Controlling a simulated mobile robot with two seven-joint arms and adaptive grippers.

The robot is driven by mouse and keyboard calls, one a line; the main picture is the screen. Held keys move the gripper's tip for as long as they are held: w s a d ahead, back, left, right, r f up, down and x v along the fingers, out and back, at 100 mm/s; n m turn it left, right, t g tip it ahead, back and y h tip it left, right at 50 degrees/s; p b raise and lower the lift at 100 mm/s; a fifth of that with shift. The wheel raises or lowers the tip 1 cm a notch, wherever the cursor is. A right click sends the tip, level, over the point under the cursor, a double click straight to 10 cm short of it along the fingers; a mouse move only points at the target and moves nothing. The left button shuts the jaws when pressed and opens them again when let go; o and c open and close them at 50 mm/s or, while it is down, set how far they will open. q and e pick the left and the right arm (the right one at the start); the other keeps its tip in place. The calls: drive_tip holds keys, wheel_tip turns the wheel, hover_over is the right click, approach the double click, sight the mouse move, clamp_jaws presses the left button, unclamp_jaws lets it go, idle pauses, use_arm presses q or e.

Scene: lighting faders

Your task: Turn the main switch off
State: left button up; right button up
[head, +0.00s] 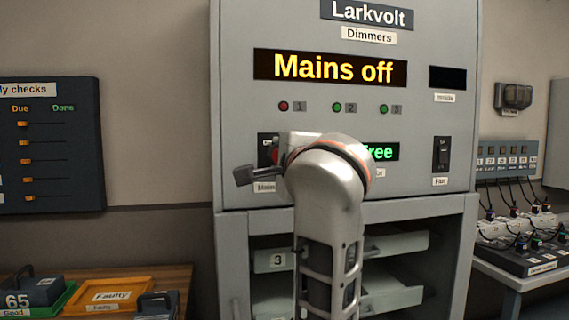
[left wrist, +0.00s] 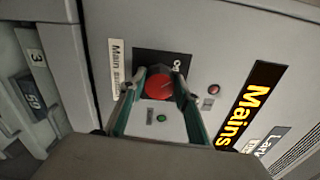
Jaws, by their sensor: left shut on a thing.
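The main switch is a red rotary knob (left wrist: 160,86) on a dark plate, beside a label reading "Main" in the left wrist view. My left gripper (left wrist: 157,90) has its two green-lined fingers on either side of the knob and is shut on it. In the head view a small red part of the main switch (head: 275,153) shows beside my left gripper (head: 262,165); my arm hides much of the area. The yellow display (head: 331,68) on the grey Larkvolt cabinet reads "Mains off". My right gripper is not in view.
Below the display are one red lamp (head: 283,106) and two green lamps. A black fan switch (head: 441,153) is at the cabinet's right. Open drawers (head: 400,242) sit below. A checks board (head: 50,145) hangs left; trays (head: 110,294) lie on the wooden bench.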

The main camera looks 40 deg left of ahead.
use_arm(q)
drive_tip(key=shift+f+n, duration=0.1)
drive_tip(key=shift+n, duration=0.5)
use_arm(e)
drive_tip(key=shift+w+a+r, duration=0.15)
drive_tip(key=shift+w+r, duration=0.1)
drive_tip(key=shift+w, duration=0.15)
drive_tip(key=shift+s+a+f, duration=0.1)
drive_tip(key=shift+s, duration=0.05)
use_arm(q)
drive_tip(key=o, duration=1.1)
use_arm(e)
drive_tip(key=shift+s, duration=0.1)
